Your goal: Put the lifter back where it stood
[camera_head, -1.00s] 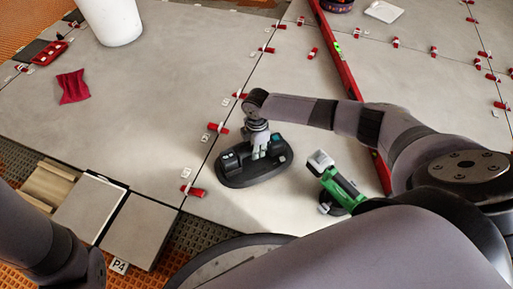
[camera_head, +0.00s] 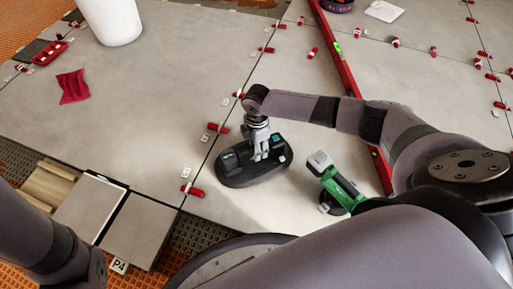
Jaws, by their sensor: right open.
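The lifter (camera_head: 236,172), a black device with an oval base and a teal button, stands flat on the grey tiles left of the green tool. My right gripper (camera_head: 261,154) reaches down over it, with its pale fingers open around or just beside the lifter's upper part. The fingers hide some of the lifter, and I cannot tell whether they touch it. My left arm shows at the lower left, but its gripper is out of view.
A green tool (camera_head: 338,186) lies close right of the lifter, before a long red level (camera_head: 344,62). Red clips line the tile joints. A white bucket (camera_head: 112,20), red cloth (camera_head: 73,86) and red tray (camera_head: 50,52) are at left. The large left tile has free room.

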